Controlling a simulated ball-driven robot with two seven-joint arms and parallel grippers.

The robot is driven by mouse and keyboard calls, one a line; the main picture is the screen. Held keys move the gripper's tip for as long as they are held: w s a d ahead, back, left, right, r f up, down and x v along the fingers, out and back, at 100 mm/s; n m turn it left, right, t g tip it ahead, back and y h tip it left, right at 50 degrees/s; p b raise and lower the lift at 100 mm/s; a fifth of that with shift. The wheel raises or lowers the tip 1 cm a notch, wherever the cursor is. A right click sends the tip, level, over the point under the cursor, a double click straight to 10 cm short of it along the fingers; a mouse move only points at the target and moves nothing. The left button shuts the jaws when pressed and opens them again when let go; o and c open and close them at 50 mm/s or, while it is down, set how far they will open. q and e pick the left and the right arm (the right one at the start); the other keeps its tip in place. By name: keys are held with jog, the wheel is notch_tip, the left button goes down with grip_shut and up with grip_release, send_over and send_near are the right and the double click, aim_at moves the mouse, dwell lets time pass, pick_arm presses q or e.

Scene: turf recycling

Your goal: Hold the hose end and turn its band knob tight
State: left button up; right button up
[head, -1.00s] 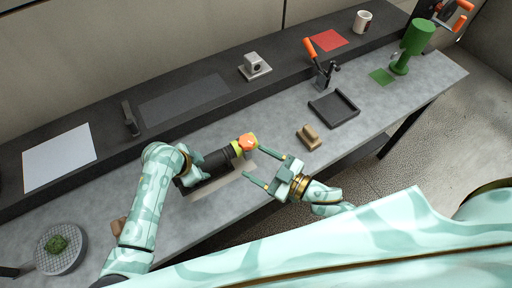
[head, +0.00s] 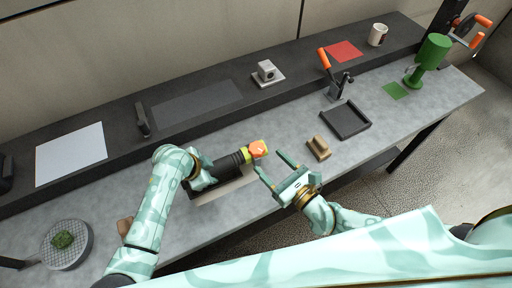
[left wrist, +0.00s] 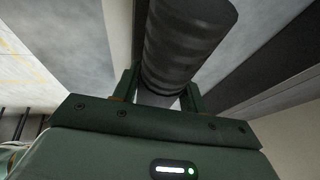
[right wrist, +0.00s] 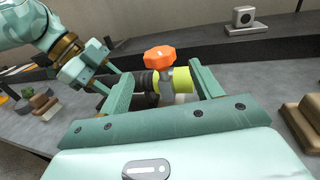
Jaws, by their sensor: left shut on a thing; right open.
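The black ribbed hose (head: 224,168) lies along the bench, with a yellow-green band (head: 249,152) and an orange knob (head: 258,148) at its right end. My left gripper (left wrist: 158,92) is shut on the hose, with a finger on each side of it in the left wrist view. My right gripper (head: 272,172) is open just to the right of the knob. In the right wrist view the orange knob (right wrist: 160,58) and the yellow-green band (right wrist: 182,80) show beyond and between its open fingers (right wrist: 160,85). The fingers appear apart from the knob.
A wooden block (head: 318,148) sits right of my right gripper, with a black tray (head: 368,122) beyond it. A toggle clamp (head: 338,86) with an orange handle stands behind. A raised dark shelf (head: 210,70) runs along the back. A round dish (head: 84,250) is at far left.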

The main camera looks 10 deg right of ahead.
aim_at(262, 155)
jog(key=x, duration=0.7)
jog(key=shift+w, duration=0.1)
jog(key=c, duration=1)
